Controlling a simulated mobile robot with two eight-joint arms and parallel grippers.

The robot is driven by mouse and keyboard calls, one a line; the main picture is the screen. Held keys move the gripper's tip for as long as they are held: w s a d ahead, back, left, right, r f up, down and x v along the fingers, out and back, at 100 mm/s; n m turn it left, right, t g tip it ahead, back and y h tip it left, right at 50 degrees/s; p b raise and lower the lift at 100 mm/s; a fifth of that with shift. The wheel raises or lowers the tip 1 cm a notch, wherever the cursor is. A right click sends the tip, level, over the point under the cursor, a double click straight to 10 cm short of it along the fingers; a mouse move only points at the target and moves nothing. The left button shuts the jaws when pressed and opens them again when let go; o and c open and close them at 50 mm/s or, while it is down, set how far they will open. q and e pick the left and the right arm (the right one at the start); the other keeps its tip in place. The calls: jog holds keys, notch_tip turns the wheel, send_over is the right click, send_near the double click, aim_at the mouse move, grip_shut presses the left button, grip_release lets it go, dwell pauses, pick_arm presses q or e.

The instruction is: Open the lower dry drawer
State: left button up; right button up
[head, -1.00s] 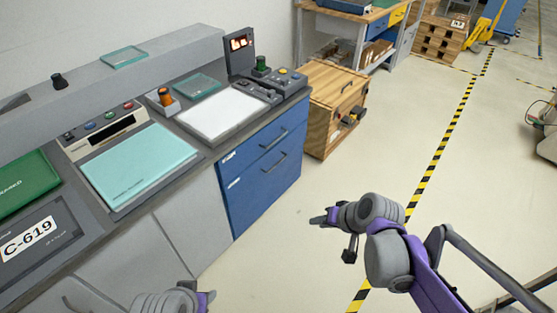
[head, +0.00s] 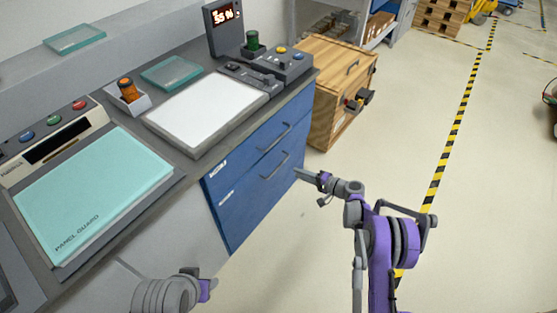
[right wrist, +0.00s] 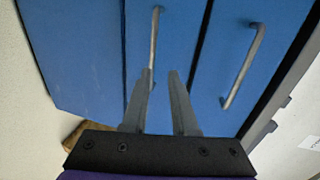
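The blue drawer cabinet under the counter has two bar handles in the head view. The lower dry drawer (head: 245,195) has a dark bar handle (head: 274,166); the upper drawer (head: 250,145) has its own bar above. My right gripper (head: 303,174) is just right of the lower handle, in front of the cabinet. In the right wrist view its two fingers (right wrist: 160,100) are apart and empty, and the nearer bar handle (right wrist: 154,40) lies beyond them, roughly in line with the gap. Both drawers look closed. My left gripper (head: 208,288) is at the bottom edge, its fingers unclear.
A wooden crate (head: 335,85) with dark fittings stands right of the cabinet. The counter holds a white pad (head: 205,112), a teal panel guard (head: 95,195) and a control box (head: 285,62). Open floor lies to the right, with a yellow-black stripe (head: 445,150).

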aim_at(280, 166)
jog(key=x, duration=0.4)
jog(key=b+x, duration=0.1)
jog(key=x, duration=0.2)
jog(key=f+x, duration=0.1)
jog(key=x, duration=0.3)
jog(key=shift+w+d+f+b, duration=0.15)
jog(key=shift+w+f+b, duration=0.05)
jog(key=shift+w+b, duration=0.25)
pick_arm(q)
jog(key=x, duration=0.2)
jog(key=shift+w+a+f, duration=0.1)
jog(key=shift+f, duration=0.2)
pick_arm(e)
jog(key=shift+c, duration=0.3)
grip_shut()
